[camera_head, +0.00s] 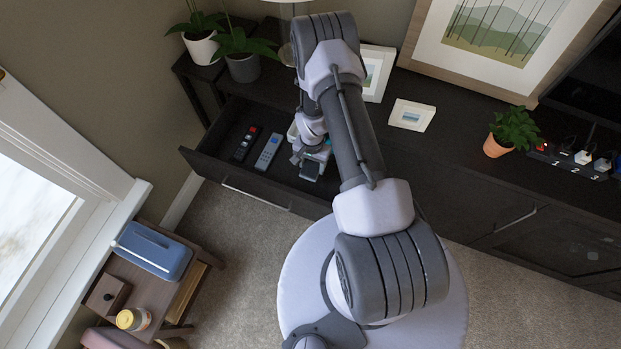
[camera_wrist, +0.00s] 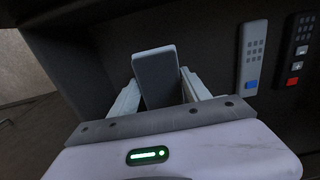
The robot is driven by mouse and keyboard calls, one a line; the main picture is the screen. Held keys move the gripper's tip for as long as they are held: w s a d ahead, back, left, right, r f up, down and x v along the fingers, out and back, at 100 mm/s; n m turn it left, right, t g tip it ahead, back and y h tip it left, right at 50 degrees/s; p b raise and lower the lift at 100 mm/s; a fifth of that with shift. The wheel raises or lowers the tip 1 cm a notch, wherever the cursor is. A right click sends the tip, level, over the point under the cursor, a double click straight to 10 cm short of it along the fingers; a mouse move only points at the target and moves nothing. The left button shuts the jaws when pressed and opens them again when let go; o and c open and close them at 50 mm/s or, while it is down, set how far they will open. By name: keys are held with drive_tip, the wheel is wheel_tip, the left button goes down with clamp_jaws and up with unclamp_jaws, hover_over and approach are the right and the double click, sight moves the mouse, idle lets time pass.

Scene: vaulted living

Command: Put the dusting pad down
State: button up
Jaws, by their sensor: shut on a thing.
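My gripper (camera_head: 311,158) is inside or just over the right part of an open dark drawer (camera_head: 262,195). In the wrist view my gripper (camera_wrist: 160,88) has its two pale fingers on either side of a grey rounded block, which I take for the dusting pad (camera_wrist: 156,72), and is shut on it. I cannot tell whether the pad touches the drawer floor.
Two remotes, one black (camera_head: 245,143) and one grey (camera_head: 268,152), lie in the drawer left of my gripper. A side table holds a blue case (camera_head: 152,250).

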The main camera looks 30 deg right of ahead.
wheel_tip(320, 180, down, 8)
drive_tip(key=b, duration=0.2)
drive_tip(key=shift+f+b, duration=0.1)
drive_tip(key=shift+b, duration=0.2)
drive_tip(key=shift+a, duration=0.1)
drive_tip(key=shift+f+b, duration=0.3)
drive_tip(key=shift+b, duration=0.2)
